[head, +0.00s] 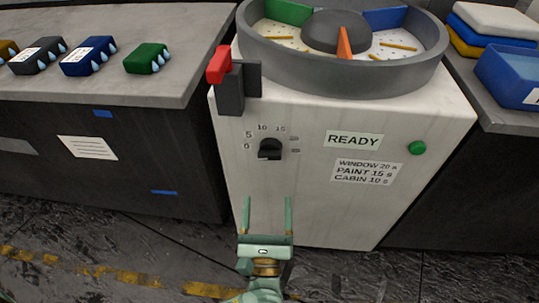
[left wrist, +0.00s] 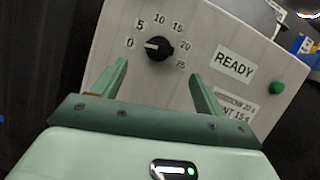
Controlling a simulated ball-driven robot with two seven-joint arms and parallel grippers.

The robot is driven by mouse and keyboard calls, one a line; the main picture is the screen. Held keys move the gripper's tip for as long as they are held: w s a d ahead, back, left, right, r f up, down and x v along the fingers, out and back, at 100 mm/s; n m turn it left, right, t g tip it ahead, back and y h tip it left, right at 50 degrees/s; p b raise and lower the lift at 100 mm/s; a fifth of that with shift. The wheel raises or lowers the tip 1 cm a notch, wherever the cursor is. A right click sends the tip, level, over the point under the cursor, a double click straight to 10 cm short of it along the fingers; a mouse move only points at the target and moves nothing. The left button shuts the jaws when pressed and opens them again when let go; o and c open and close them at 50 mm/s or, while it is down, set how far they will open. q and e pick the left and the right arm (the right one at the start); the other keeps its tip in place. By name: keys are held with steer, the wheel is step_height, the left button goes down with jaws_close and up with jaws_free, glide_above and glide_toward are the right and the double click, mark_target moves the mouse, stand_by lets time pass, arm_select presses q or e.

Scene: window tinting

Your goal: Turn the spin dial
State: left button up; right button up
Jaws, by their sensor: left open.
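The spin dial (head: 270,149) is a black knob on the white front panel of a machine (head: 300,205), with numbers printed around it. In the left wrist view the dial (left wrist: 159,47) has a pale pointer mark on its left side, toward the 0. My left gripper (head: 267,200) is open and empty, below and in front of the dial. In the left wrist view its two fingers (left wrist: 158,82) point toward the panel, one on each side below the dial, apart from it. My right gripper is in neither view.
A READY label (head: 354,140), a times label (head: 366,172) and a green button (head: 417,148) are right of the dial. A red-handled lever (head: 218,65) stands above left. A round grey drum (head: 345,77) tops the machine. Counters (head: 190,85) flank it.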

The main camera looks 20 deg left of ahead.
mark_target(269, 159)
arm_select(q)
steer(key=b+x, duration=0.1)
steer(key=x, duration=1)
steer(key=shift+w, duration=0.1)
steer(key=shift+w+a+r+b, duration=0.25)
steer(key=shift+w+b, duration=0.05)
steer(key=shift+w, duration=0.15)
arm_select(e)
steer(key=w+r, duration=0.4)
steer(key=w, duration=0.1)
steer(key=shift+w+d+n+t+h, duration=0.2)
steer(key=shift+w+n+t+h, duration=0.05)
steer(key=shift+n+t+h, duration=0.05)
arm_select(q)
steer(key=c, duration=1)
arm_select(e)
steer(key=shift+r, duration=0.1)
